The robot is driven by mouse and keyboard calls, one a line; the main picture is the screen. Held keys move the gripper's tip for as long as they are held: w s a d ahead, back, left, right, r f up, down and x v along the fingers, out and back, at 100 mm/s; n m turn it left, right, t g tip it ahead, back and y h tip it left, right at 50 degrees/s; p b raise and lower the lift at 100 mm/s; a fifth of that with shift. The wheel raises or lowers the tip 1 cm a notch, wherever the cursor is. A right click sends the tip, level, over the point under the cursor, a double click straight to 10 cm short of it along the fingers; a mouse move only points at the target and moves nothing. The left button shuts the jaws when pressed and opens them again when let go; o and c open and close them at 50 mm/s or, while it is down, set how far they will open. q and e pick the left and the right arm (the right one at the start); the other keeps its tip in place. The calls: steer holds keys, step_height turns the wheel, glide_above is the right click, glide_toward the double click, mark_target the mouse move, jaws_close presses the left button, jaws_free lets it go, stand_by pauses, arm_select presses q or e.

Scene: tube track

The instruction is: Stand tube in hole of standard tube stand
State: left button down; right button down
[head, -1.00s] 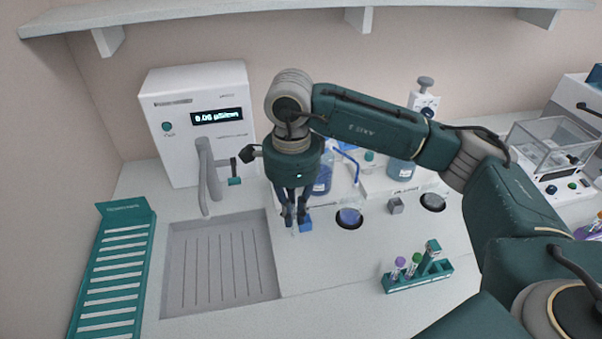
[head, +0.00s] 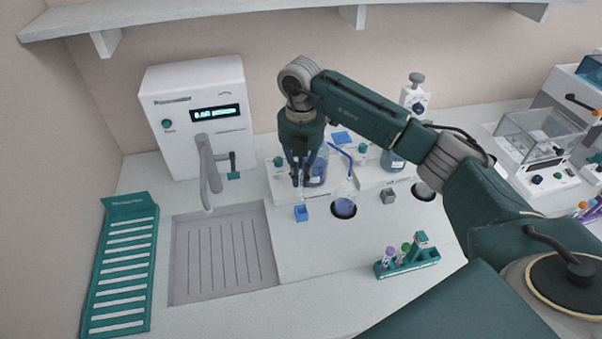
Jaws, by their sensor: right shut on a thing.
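My right gripper (head: 300,184) is above the bench, shut on a slim, pale tube that is mostly hidden between the fingers. The teal tube stand (head: 408,263) is at the front right of the bench, apart from the gripper. My left gripper is out of view.
A white machine with a tap (head: 195,115) and a sink tray (head: 224,255) are to the left, beside a teal slotted rack (head: 122,265). A flask (head: 345,200) and a grey block (head: 388,196) stand behind the tube stand. The bench between sink and stand is clear.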

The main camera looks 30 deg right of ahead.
mark_target(301, 196)
steer(key=shift+f+b, duration=1.55)
steer(key=shift+f, duration=0.8)
steer(key=shift+f+b, duration=0.35)
steer(key=shift+f, duration=0.1)
steer(key=shift+f+b, duration=0.3)
steer(key=shift+f, duration=0.2)
steer(key=shift+f, duration=0.1)
steer(key=shift+f+b, duration=0.35)
steer(key=shift+f, duration=0.05)
steer(key=shift+f+b, duration=0.35)
steer(key=shift+f, duration=0.1)
steer(key=shift+f, duration=0.2)
